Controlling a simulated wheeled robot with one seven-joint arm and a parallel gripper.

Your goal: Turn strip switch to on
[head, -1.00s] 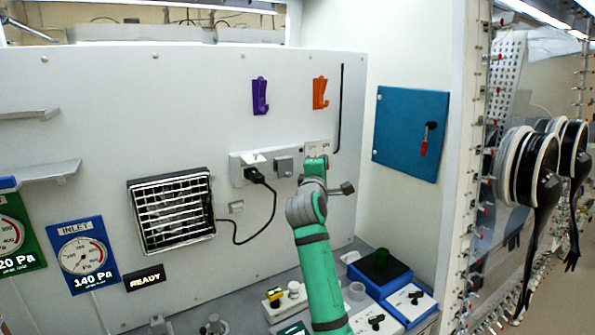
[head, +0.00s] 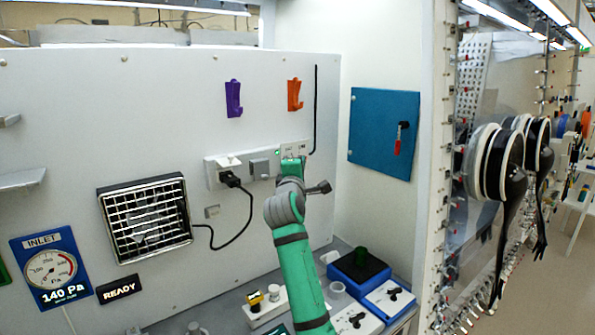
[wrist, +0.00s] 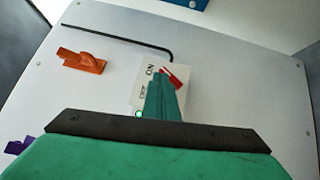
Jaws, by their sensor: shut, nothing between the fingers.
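The strip switch's pale plate (head: 296,147) is at the right end of the white power strip (head: 212,176) on the grey wall panel. In the wrist view the plate (wrist: 136,101) carries ON and OFF labels, and a green light (wrist: 138,114) is lit at its lower left corner. A red lever (wrist: 175,78) on the plate slants from near ON down to the right. My gripper (head: 292,160) is shut and empty, right in front of the plate. In the wrist view its green fingertips (wrist: 162,82) overlap the lever's lower side. I cannot tell whether they touch it.
A black plug (head: 230,179) with a hanging cord sits in the strip. A purple hook (head: 233,98), an orange hook (head: 295,95) and a thin black rod (head: 315,108) are above. A fan grille (head: 147,218) is at left. Small devices fill the bench below.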

